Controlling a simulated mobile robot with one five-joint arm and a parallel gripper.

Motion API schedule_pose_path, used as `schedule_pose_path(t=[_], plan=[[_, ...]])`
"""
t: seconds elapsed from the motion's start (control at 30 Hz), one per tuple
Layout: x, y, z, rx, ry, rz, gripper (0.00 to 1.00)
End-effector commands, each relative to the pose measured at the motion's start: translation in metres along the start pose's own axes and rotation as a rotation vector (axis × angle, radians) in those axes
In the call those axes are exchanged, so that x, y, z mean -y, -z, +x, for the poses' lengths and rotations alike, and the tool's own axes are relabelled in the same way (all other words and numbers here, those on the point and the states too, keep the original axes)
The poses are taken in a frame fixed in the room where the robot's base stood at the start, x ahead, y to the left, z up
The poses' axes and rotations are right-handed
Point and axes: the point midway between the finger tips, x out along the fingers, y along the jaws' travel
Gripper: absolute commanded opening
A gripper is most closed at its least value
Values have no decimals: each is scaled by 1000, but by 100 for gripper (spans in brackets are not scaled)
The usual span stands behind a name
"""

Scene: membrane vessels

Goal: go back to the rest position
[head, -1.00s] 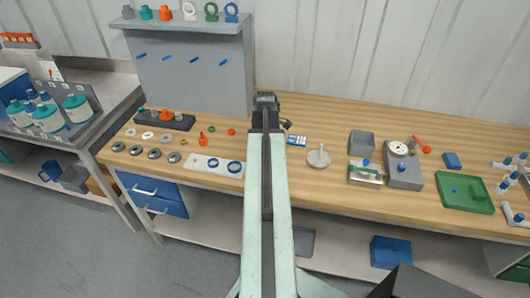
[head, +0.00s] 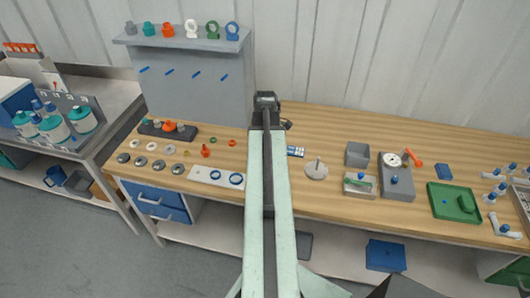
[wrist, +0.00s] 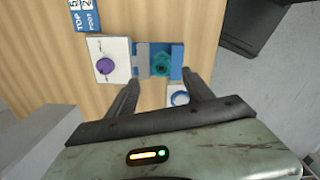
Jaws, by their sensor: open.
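My arm stretches forward over the bench in the head view, and my gripper (head: 266,98) is at its far end above the back of the wooden bench (head: 330,120). The arm hides part of the bench below it. In the wrist view my gripper (wrist: 163,78) is open, with its two dark fingers spread apart. Between and beyond the fingertips are a teal round part (wrist: 161,64) on a grey and blue fixture, and a white plate (wrist: 112,58) with a purple knob. I see nothing held between the fingers.
A grey upright panel with a shelf (head: 185,42) of coloured parts stands left of my gripper. Grey rings, a white plate (head: 205,174) with blue rings, a grey bin (head: 357,154) and a green tray (head: 440,205) lie on the bench. A side table (head: 95,110) holds bottles.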

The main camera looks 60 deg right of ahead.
Motion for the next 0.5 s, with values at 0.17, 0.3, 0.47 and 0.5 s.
schedule_pose_path(t=[0.17,0.3,0.47,0.5], plan=[[0,0,0,0,0,-1,60],[0,0,0,0,0,-1,60],[0,14,1,-1,0,-24,60],[1,29,2,-3,0,-50,60]])
